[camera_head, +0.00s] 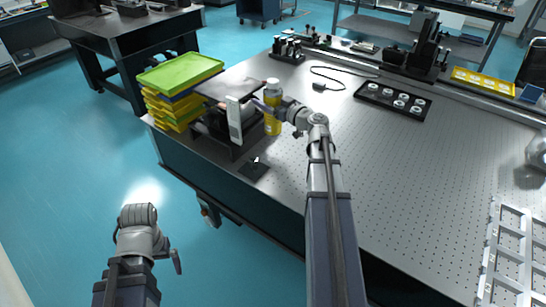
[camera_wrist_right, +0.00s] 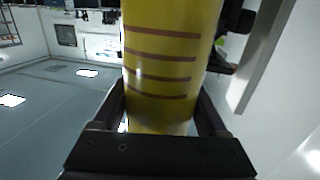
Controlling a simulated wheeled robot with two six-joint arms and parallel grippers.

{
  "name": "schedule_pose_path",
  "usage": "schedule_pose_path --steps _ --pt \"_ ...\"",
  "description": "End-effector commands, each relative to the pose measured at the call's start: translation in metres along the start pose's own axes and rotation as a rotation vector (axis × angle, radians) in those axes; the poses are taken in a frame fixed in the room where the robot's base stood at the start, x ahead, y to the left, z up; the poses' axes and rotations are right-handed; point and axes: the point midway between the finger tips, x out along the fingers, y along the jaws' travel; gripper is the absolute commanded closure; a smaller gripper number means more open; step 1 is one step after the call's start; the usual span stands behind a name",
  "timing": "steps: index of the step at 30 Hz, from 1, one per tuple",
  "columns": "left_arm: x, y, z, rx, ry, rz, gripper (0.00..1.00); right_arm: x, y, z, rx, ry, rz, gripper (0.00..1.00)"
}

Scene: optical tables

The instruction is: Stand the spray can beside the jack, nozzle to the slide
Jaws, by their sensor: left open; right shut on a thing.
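The yellow spray can (camera_head: 272,122) with a pale cap is upright at the near edge of the perforated optical table. Its yellow body with brown bands fills the middle of the right wrist view (camera_wrist_right: 160,70). My right gripper (camera_head: 270,106) is shut around the can's body, one finger on each side. I cannot tell whether the can's base touches the table, or which way its nozzle faces. The jack (camera_head: 230,82), with a dark flat top plate, stands just left of the can. My left gripper (camera_head: 172,258) is open and empty, low over the floor at left.
Stacked yellow and green trays (camera_head: 180,72) stand left of the jack. A pale upright panel (camera_head: 235,121) stands close in front of it. A small dark plate (camera_head: 254,168) lies near the edge. A black tray (camera_head: 393,100) with white round parts lies behind. The table's middle is clear.

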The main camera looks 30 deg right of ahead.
Motion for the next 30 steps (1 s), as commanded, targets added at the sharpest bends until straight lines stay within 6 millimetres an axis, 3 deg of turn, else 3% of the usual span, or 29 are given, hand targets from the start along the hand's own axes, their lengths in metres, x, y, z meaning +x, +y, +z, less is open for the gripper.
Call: schedule_pose_path --steps 5,16,25,30 --pt "0.007 0.001 0.000 0.000 0.000 0.000 0.00 0.000 0.000 0.007 0.001 0.001 0.000 0.99" --pt "0.059 0.006 -0.003 0.001 0.000 0.000 0.00 0.003 0.000 0.059 0.001 0.001 0.001 0.99" --pt "0.064 0.006 -0.004 0.001 0.000 0.000 0.00 0.003 0.000 0.064 0.001 0.001 0.001 0.99" --pt "0.082 0.008 -0.005 0.001 0.000 0.000 0.00 0.004 0.000 0.082 0.001 0.001 0.001 0.99"
